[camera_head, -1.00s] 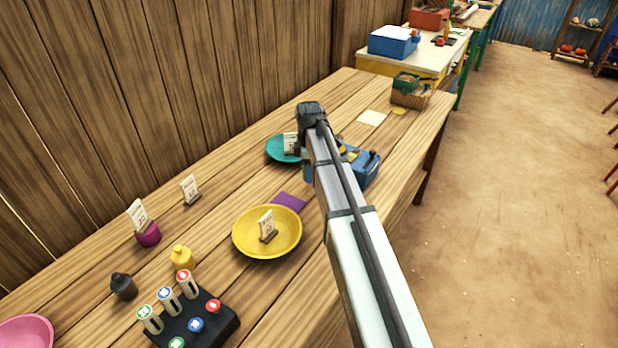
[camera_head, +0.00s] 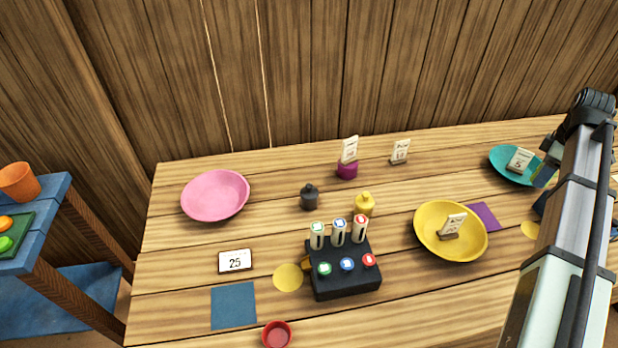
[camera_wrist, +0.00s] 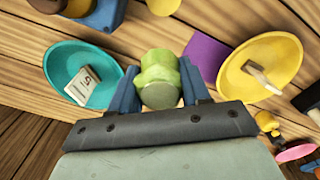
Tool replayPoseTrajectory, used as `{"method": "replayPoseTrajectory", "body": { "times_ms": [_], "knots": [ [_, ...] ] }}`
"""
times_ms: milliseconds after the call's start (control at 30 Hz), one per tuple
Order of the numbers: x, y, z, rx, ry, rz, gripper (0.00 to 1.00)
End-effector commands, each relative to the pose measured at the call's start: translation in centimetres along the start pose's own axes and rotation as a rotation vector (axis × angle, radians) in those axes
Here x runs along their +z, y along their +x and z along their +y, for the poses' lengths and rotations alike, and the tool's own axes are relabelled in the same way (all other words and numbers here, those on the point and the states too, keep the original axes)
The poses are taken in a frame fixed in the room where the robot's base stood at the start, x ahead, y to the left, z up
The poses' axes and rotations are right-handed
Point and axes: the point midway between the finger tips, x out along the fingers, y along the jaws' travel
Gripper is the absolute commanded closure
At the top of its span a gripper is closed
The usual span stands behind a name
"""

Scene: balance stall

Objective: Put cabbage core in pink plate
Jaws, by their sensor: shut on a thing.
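In the wrist view my gripper (camera_wrist: 160,92) is shut on a pale green, lumpy piece, the cabbage core (camera_wrist: 159,70), and holds it above the table. In the head view my arm reaches along the right side, and the gripper's fingertips and the core are mostly hidden or too small to make out. The pink plate (camera_head: 215,196) lies empty at the left end of the table, far from my gripper. Its edge also shows at the lower right of the wrist view (camera_wrist: 296,152).
A yellow plate (camera_head: 430,235) and a teal plate (camera_head: 503,172) each hold a card. Between the arm and pink plate stand a black block with several pegs (camera_head: 345,284), a yellow bottle (camera_head: 364,205) and a dark bottle (camera_head: 309,198). The wooden wall (camera_head: 330,70) runs behind.

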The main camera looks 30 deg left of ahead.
Motion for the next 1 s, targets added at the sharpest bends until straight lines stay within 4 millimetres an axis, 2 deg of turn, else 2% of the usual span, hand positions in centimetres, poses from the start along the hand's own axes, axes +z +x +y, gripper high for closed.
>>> {"method": "replayPoseTrajectory", "body": {
  "times_ms": [100, 367, 667, 1000],
  "knots": [
    [0.0, -2.2, 0.1, 0.002, 0.0, 0.0, 0.84],
    [-5.7, -2.0, -0.8, -0.001, -0.089, 0.0, 0.84],
    [-14.9, -2.0, -3.0, 0.0, -0.237, 0.0, 0.84],
    [-25.6, -2.0, -7.4, 0.0, -0.415, 0.0, 0.84]
  ]
}}
